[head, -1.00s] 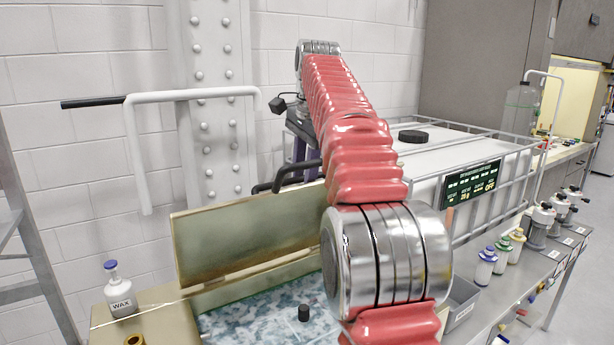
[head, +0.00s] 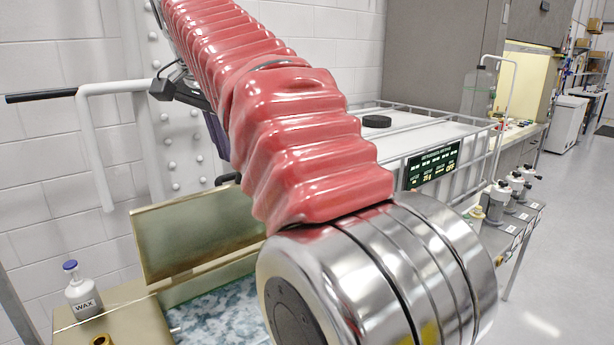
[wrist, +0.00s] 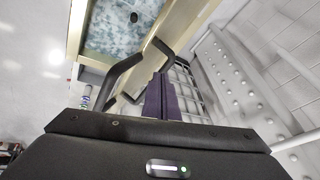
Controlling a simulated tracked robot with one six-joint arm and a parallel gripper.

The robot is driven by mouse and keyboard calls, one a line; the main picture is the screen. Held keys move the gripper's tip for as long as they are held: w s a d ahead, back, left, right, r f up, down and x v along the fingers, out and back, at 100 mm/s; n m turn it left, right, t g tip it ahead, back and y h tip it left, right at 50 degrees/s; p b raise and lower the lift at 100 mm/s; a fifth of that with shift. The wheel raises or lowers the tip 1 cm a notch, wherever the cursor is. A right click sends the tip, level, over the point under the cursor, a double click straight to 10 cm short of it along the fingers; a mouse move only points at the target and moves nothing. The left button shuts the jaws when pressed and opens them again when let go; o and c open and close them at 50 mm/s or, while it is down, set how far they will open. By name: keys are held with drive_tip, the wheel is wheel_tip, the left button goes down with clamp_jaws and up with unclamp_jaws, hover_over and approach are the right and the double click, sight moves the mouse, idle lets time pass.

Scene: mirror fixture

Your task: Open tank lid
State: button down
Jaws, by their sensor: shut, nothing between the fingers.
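The tank is a cream box with a blue-white mottled inside (head: 215,312), at the bottom left of the head view. Its lid (head: 195,235) stands up, open, along the rear edge. In the wrist view, the tank opening (wrist: 115,35) is at the top, with the lid seen nearly edge-on. Dark bent handles (wrist: 122,78) stick out from the lid's back. My gripper (wrist: 158,82) has purple fingers, shut and empty, close to the handles behind the lid. I cannot tell whether it touches them. My arm hides most of it in the head view.
A bottle marked WAX (head: 83,292) stands left of the tank. A white pipe with a black end (head: 40,96) juts out at the left, before a riveted column (head: 168,130). A caged white container (head: 420,135) stands right of my arm. The floor at right is clear.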

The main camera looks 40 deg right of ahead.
drive_tip(key=s+a+r+n+t+h, duration=0.2)
drive_tip(key=s+a+r+n, duration=0.15)
drive_tip(key=s, duration=0.25)
drive_tip(key=s+a+f+n+y, duration=0.1)
drive_tip(key=s+a+f+n, duration=0.1)
drive_tip(key=s+f, duration=0.4)
drive_tip(key=s+a+f+n+y, duration=0.1)
drive_tip(key=s+f+n, duration=0.3)
drive_tip(key=f, duration=1.2)
drive_tip(key=s+a+f+n+y, duration=0.2)
drive_tip(key=s+f, duration=0.5)
drive_tip(key=f, duration=0.4)
drive_tip(key=shift+s+a+n+y, duration=0.35)
drive_tip(key=shift+n+y, duration=0.35)
drive_tip(key=shift+n, duration=0.15)
drive_tip(key=shift+s, duration=0.1)
